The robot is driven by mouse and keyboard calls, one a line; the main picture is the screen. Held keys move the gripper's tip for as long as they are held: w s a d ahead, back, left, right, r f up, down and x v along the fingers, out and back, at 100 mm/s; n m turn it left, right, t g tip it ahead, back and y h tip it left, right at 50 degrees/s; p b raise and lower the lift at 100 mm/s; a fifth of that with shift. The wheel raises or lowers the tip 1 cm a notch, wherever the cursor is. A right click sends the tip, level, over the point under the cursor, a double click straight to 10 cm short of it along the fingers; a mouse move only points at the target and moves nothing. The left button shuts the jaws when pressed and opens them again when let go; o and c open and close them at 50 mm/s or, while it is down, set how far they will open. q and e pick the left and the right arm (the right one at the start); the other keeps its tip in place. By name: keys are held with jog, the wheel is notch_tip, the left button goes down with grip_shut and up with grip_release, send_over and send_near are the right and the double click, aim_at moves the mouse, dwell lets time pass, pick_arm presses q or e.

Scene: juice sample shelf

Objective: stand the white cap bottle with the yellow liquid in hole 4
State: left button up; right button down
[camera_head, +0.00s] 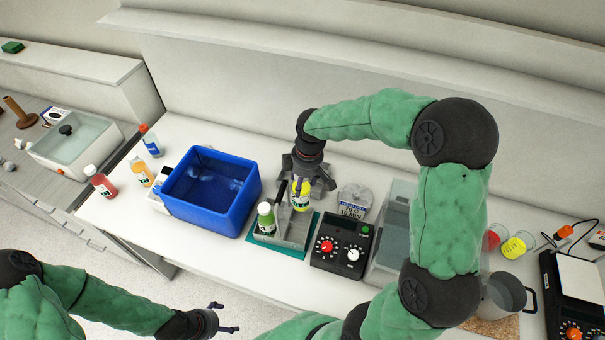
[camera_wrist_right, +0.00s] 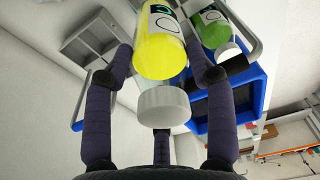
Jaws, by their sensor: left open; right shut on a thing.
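The yellow bottle (camera_head: 301,196) hangs below my right gripper (camera_head: 305,180) at the rack. In the right wrist view the yellow bottle (camera_wrist_right: 160,48) is between the fingers of my right gripper (camera_wrist_right: 160,75), its white cap (camera_wrist_right: 163,104) toward the palm. The rack (camera_head: 292,237), grey on a teal base, is under it. A green bottle (camera_head: 265,220) with a white cap stands in the rack to the left; it also shows in the wrist view (camera_wrist_right: 213,32). Hole numbers are not readable, and I cannot tell whether the yellow bottle is seated. My left gripper (camera_head: 224,319) is open and empty, off the counter's front edge.
A blue bin (camera_head: 212,190) stands left of the rack. A black control box (camera_head: 342,246) with knobs is close on the right. Red (camera_head: 103,183), orange (camera_head: 141,174) and blue (camera_head: 150,141) bottles stand at the far left. A clear tank (camera_head: 392,238) is further right.

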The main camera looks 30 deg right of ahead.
jog(key=shift+f+b, duration=0.3)
jog(key=shift+f, duration=0.3)
jog(key=shift+f+b, duration=1.8)
jog(key=shift+f, duration=0.55)
jog(key=shift+w+r, duration=0.1)
jog(key=shift+r, duration=0.1)
